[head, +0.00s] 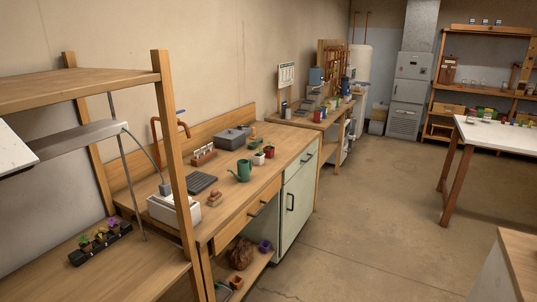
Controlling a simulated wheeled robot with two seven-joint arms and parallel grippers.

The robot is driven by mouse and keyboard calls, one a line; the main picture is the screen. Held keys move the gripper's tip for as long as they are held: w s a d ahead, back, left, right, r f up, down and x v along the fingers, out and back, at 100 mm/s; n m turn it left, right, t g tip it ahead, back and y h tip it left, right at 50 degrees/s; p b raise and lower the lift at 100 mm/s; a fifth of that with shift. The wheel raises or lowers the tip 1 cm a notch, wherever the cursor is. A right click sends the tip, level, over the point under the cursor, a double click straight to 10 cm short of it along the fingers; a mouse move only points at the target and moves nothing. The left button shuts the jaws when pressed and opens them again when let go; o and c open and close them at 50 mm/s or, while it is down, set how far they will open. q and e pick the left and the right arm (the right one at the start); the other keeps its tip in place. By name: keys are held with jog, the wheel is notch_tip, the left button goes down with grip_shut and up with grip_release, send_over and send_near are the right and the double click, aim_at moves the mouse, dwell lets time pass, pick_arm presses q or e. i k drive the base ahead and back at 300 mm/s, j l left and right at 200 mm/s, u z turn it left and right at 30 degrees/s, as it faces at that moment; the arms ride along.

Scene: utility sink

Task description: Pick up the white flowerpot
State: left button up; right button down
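A small white flowerpot (258,159) with a green plant in it stands on the wooden counter (225,205), at the middle left of the head view. It is small and far off, so its details are hard to make out. A green watering can (242,172) stands just in front of it and to its left. A red pot (269,152) with a plant stands close to its right. Neither of my grippers shows in this view.
A white sink (172,210), a dark tray (201,183) and a grey box (232,138) are on the counter. A wooden shelf post (168,130) rises at the near left. The concrete floor (370,220) right of the counter is clear. A white-topped table (500,138) stands at right.

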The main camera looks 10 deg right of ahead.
aim_at(259, 159)
jog(key=z, duration=0.2)
jog(key=i+z, duration=0.8)
